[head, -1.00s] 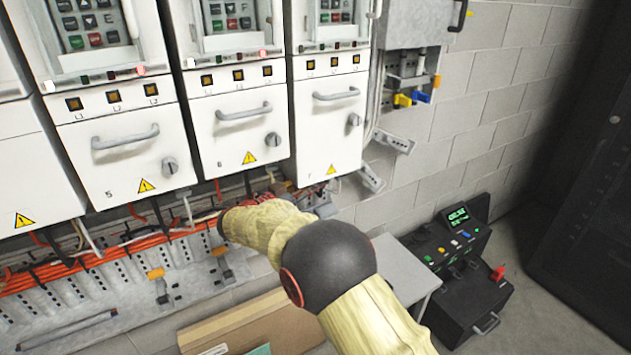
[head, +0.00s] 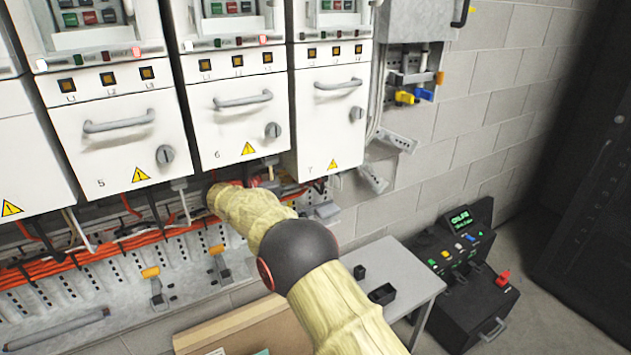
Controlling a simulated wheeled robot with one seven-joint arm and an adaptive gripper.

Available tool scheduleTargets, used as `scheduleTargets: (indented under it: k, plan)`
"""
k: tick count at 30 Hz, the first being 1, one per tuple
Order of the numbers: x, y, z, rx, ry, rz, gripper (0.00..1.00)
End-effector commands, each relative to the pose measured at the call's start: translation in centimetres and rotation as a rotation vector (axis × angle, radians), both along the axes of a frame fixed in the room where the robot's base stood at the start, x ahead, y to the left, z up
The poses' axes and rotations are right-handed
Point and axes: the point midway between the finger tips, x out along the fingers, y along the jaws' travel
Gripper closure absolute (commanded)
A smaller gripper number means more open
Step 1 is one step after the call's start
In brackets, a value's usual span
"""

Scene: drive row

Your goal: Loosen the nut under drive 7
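Drive 7 (head: 331,118) is the rightmost white cabinet in the row, with a grey handle, a rotary knob and a yellow warning sign. My arm, in a pale yellow sleeve with a dark round joint, reaches up from the bottom of the view to the space under drives 6 and 7. My gripper is hidden at the far end of the arm, behind the sleeve and under the drives' lower edge. The nut under drive 7 cannot be made out. I cannot tell whether the gripper touches anything.
Drive 6 (head: 235,118) and drive 5 (head: 122,140) hang to the left. Orange cables (head: 95,255) run along the perforated rail below. A grey table (head: 405,270) with small black bins (head: 382,293) stands right of my arm. A black case (head: 470,290) and a cardboard box (head: 235,325) sit low.

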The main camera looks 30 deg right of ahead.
Motion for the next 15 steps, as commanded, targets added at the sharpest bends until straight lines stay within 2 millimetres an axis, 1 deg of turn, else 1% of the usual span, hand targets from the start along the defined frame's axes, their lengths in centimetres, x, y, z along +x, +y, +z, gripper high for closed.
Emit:
scheduleTargets:
  k: [6, 15]
  plan:
    - [0.22, 0.01, 0.2, 0.0, -0.005, -0.056, 1.0]
    - [0.19, 0.04, 0.21, 0.001, -0.003, -0.061, 1.0]
